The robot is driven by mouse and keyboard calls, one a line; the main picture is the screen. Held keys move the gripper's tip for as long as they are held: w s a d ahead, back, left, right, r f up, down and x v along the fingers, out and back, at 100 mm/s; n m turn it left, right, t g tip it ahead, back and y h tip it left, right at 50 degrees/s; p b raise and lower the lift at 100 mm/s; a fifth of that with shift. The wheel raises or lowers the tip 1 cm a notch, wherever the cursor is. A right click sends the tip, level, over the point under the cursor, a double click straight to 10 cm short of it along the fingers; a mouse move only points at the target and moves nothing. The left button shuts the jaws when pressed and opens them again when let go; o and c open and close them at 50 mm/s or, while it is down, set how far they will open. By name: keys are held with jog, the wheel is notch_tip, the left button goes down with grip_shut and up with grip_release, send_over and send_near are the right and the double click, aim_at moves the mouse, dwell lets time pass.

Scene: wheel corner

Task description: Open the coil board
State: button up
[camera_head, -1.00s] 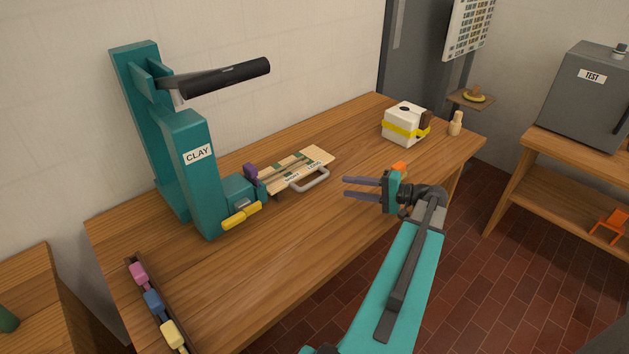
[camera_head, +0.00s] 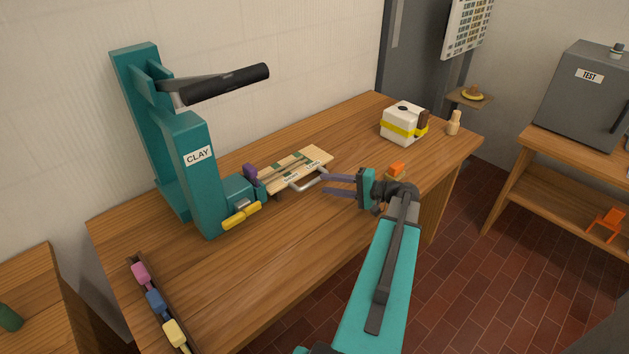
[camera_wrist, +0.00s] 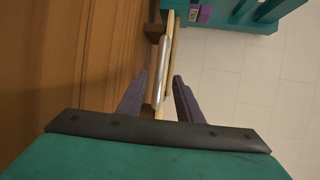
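The coil board (camera_head: 300,165) is a pale wooden board with dark green markings, lying on the table beside the clay press. Its grey metal handle (camera_head: 309,183) sticks out from its front edge. My gripper (camera_head: 324,184) is open, its two purple fingers pointing left at the handle's right end. In the wrist view the handle (camera_wrist: 162,70) runs lengthwise just beyond and between the open fingertips (camera_wrist: 159,77). I cannot tell whether a finger touches it.
The teal clay press (camera_head: 195,155), with a black lever (camera_head: 228,83) and yellow handle (camera_head: 242,215), stands left of the board. A white box with a yellow band (camera_head: 401,126) stands at the back right. The table's front middle is clear.

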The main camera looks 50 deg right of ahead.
aim_at(317, 182)
jog(key=shift+p+x, duration=0.65)
jog(key=shift+x, duration=2.4)
grip_shut()
